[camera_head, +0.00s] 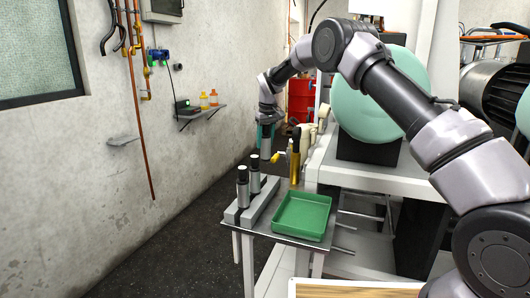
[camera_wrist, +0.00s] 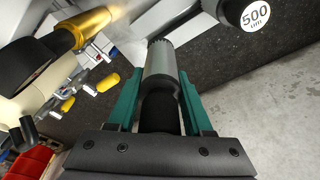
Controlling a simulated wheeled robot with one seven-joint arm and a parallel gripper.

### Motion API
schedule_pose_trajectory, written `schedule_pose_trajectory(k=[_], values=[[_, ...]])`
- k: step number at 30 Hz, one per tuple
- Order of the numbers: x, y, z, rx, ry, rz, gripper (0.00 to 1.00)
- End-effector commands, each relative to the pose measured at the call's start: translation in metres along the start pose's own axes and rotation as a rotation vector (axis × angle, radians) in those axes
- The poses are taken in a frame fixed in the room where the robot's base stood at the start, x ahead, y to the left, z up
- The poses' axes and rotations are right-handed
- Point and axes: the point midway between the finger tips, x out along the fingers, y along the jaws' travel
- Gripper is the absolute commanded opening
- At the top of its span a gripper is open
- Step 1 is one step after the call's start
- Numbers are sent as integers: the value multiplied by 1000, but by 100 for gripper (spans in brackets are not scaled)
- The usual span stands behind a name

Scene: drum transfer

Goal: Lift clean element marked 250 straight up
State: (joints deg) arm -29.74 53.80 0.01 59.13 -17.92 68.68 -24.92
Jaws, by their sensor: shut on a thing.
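My gripper (camera_head: 266,131) has its teal fingers shut on a cylindrical element (camera_head: 266,147). In the wrist view, my gripper (camera_wrist: 160,108) holds this element (camera_wrist: 160,65) between the fingers, around its dark upper part; its grey metal body points away. No 250 mark on it is readable from here. In the head view it hangs upright near the far end of the grey rack (camera_head: 233,213) and looks raised above it. Two other black-topped elements stand in the rack, a near one (camera_head: 243,188) and a middle one (camera_head: 255,175). A cap marked 500 (camera_wrist: 254,16) shows in the wrist view.
A green tray (camera_head: 303,216) lies on the small table right of the rack. A wall shelf (camera_head: 203,112) is at the left.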

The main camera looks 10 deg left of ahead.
Motion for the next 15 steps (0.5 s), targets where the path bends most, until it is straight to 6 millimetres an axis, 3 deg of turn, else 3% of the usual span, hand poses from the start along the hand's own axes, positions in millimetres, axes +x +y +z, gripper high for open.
schedule_pose_trajectory(k=[15], values=[[22,0,4,-1,0,-1,0]])
